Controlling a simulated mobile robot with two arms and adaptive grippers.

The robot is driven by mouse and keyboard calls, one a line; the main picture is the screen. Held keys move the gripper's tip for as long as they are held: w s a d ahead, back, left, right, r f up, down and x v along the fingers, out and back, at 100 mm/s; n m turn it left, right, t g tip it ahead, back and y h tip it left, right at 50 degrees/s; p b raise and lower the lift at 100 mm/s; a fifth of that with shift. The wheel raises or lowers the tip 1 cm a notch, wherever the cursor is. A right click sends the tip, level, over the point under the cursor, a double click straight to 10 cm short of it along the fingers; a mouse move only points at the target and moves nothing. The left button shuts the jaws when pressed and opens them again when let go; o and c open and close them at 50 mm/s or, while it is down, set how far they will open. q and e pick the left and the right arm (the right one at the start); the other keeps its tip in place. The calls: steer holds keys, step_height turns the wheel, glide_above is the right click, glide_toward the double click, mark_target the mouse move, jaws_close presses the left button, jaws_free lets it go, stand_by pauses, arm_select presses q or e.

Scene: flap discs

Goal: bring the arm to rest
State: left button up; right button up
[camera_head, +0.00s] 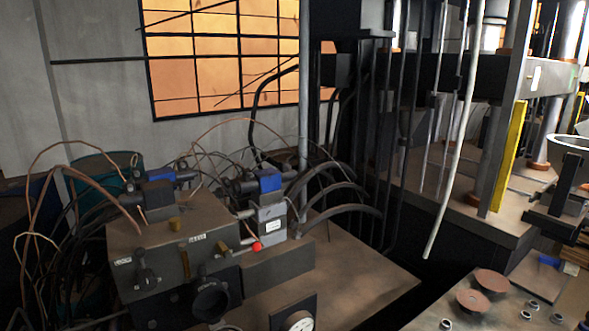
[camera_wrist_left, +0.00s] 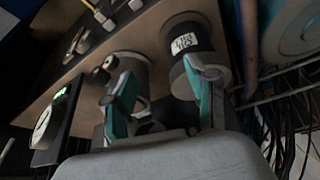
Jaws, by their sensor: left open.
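My left gripper (camera_wrist_left: 160,82) shows in the left wrist view with its two teal-padded fingers apart. I see nothing held between them. Beyond the fingers are cylindrical machine parts, one dark with a white label (camera_wrist_left: 186,43); I cannot tell whether a finger touches them. Two reddish-brown flap discs, a rear one (camera_head: 492,280) and a front one (camera_head: 473,300), lie on a table (camera_head: 430,318) at the lower right of the head view. Neither gripper shows in the head view.
A hydraulic unit (camera_head: 172,240) with hoses, blue valves and a red knob (camera_head: 257,246) fills the left of the head view. A press frame with a yellow bar (camera_head: 508,155) stands at the right. Small metal rings (camera_head: 445,323) lie near the discs.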

arm_select(q)
steer(key=s+d+f+m+h, duration=0.1)
steer(key=s+d+m, duration=0.2)
steer(key=s, duration=1)
steer(key=s+d+m, duration=0.2)
steer(key=s+m, duration=0.1)
steer(key=s, duration=0.9)
step_height(320, 180, down, 26)
steer(key=g+b, duration=0.2)
steer(key=s+a+f+g, duration=0.1)
steer(key=s+a+f, duration=0.1)
steer(key=s+f, duration=1.6)
steer(key=shift+a+f+b, duration=0.35)
steer(key=shift+a+b, duration=0.05)
steer(key=shift+b, duration=0.05)
